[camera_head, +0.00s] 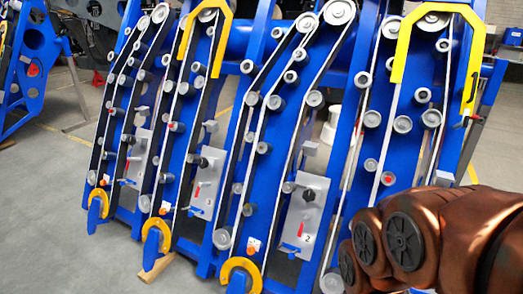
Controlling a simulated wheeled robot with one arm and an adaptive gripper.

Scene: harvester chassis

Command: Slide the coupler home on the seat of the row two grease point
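The row two plate (317,207) is a grey panel marked "2" on the blue chassis, right of centre and low in the head view. A small dark fitting (289,187) sticks out at its upper left; it may be the coupler, but it is too small to tell whether it is on a seat. My copper-coloured arm fills the lower right corner, right of the plate. My gripper is not in view.
Similar grey plates are on row three (207,182) and row four (136,157) to the left. Yellow hooks (240,272) stick out at the row fronts. A yellow guard (478,62) is upper right. Grey floor (45,215) is clear at left.

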